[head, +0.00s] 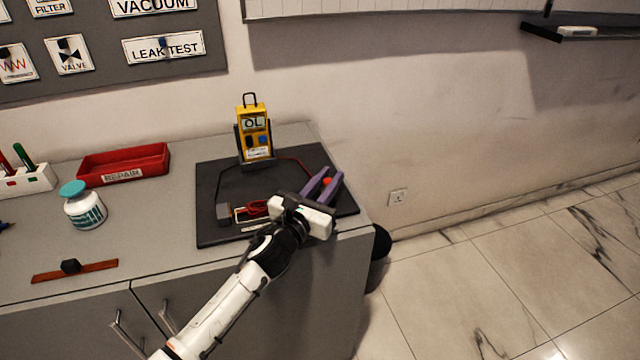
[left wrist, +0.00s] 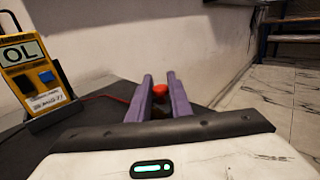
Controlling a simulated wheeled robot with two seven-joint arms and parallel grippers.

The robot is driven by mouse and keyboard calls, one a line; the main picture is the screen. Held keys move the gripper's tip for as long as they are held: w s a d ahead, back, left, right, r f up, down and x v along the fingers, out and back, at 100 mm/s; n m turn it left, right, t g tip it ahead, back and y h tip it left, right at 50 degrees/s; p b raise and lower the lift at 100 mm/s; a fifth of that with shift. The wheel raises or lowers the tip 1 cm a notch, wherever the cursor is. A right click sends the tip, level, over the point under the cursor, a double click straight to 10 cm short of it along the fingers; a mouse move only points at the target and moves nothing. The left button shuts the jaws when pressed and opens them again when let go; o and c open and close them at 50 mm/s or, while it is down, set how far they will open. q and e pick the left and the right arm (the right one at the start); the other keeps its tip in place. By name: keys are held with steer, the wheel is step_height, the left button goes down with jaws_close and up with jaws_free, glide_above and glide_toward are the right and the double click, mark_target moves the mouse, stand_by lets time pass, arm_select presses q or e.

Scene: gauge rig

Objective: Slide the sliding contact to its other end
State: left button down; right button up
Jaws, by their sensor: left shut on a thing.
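My left gripper (head: 326,187) reaches over the right side of a black mat (head: 211,176), its purple fingers pointing away from me. The fingers are shut on a small red knob (head: 326,182), which also shows between the fingertips in the left wrist view (left wrist: 160,91). The knob appears to be the sliding contact; its base and track are hidden by the gripper. A yellow meter (head: 254,130) reading "OL" stands upright at the back of the mat; it also shows in the left wrist view (left wrist: 27,72). My right gripper is not in view.
A grey block (head: 224,213) and red coiled lead (head: 254,208) lie on the mat left of my wrist. A red tray (head: 124,163), a white jar (head: 84,207) and a brown bar (head: 74,272) are farther left. The counter ends right of the mat.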

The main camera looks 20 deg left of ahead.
arm_select(q)
steer(key=shift+d+r+h, duration=0.25)
steer(key=shift+d+h, duration=0.05)
steer(key=shift+d, duration=0.3)
steer(key=c, duration=1.7)
jaws_free()
steer(key=shift+w+d, duration=0.1)
steer(key=shift+w, duration=0.05)
steer(key=shift+c, duration=0.2)
steer(key=shift+o, duration=0.4)
steer(key=shift+w+f, duration=0.1)
steer(key=shift+f, duration=0.05)
steer(key=shift+s+a+f, duration=0.1)
steer(key=shift+s+a, duration=0.1)
steer(key=shift+a, duration=0.1)
steer(key=v, duration=1)
steer(key=shift+d, duration=0.15)
